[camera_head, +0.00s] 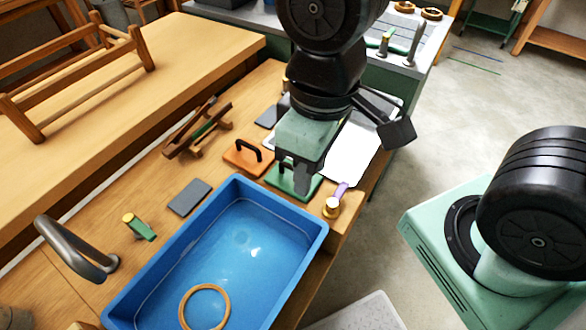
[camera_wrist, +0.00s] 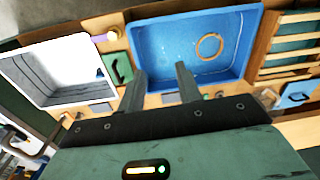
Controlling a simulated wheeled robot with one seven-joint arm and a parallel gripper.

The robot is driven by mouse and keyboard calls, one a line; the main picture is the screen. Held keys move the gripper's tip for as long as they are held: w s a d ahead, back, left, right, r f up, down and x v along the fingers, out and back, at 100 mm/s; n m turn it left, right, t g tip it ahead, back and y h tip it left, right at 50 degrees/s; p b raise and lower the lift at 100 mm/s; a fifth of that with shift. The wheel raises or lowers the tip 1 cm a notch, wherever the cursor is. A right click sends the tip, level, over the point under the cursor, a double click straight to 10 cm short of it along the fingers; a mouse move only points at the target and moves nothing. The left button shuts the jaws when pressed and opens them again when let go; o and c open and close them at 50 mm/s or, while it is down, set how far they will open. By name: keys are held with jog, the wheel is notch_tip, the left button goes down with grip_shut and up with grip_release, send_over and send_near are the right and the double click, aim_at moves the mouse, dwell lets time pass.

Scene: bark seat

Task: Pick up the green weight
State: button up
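The blue tub (camera_head: 137,288) holds a wooden ring (camera_head: 205,307). The orange weight (camera_head: 241,158), a grey slab (camera_head: 189,197), a purple-handled brass tool (camera_head: 333,206) and a white tray (camera_wrist: 61,102) are close by. A curved metal tap (camera_head: 75,249) stands at left. Open floor lies right.

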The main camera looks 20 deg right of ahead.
jog(key=g+y+p, duration=0.1)
jog(key=p, duration=0.1)
send_over(280, 177)
jog(key=d, duration=0.4)
jog(key=shift+m, duration=0.4)
jog(key=f, duration=2.1)
jog(key=shift+s+f, duration=0.3)
jog(key=shift+f, duration=0.05)
jog(key=shift+s+a+f+p, duration=0.15)
jog(key=shift+f, duration=0.7)
jog(key=shift+s+a+f+p, duration=0.1)
jog(key=shift+s+f+p, duration=0.1)
jog(key=shift+f, duration=0.65)
jog(key=shift+s+a+f+p, duration=0.15)
jog(key=shift+f, duration=0.7)
grip_shut()
